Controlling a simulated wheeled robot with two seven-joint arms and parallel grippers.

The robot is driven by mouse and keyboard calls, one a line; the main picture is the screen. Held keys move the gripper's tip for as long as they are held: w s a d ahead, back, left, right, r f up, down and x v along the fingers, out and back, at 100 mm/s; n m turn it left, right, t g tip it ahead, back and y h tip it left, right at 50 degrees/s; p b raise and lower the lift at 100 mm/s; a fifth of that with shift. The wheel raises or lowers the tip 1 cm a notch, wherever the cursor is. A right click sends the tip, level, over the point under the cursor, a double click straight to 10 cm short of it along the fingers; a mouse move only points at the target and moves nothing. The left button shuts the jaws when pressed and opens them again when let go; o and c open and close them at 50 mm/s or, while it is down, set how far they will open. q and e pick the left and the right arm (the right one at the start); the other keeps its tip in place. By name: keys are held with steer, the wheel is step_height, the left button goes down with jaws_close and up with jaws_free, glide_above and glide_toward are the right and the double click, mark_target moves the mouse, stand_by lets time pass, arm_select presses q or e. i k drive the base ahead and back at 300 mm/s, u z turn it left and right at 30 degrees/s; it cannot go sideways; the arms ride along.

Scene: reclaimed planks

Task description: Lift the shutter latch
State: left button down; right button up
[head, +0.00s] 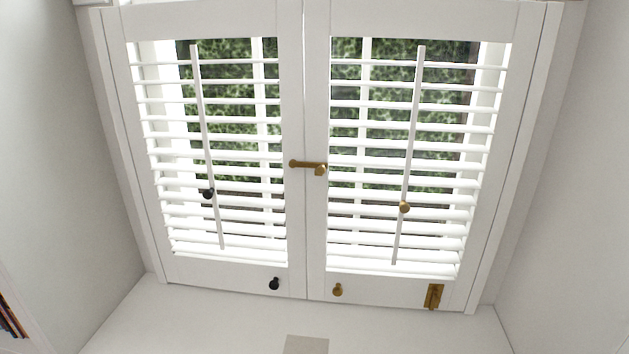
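The brass shutter latch (307,165) is in the middle of the head view. Its bar lies about level across the seam between the left shutter panel (295,220) and the right shutter panel (316,220). A rounder brass end sits on the right panel, and the other end rests over the edge of the left panel. Both white panels look closed, with their slats open. Neither of my grippers shows in this view.
A black knob (274,284) and a brass knob (337,289) stand on the bottom rails, with a brass bolt (433,296) at lower right. Tilt rods carry a black knob (207,193) and a brass knob (404,207). Walls flank the window; books (11,318) show at left.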

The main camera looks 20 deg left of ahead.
mark_target(321, 167)
steer(key=z, duration=0.5)
steer(key=i, duration=0.4)
steer(key=z, duration=0.15)
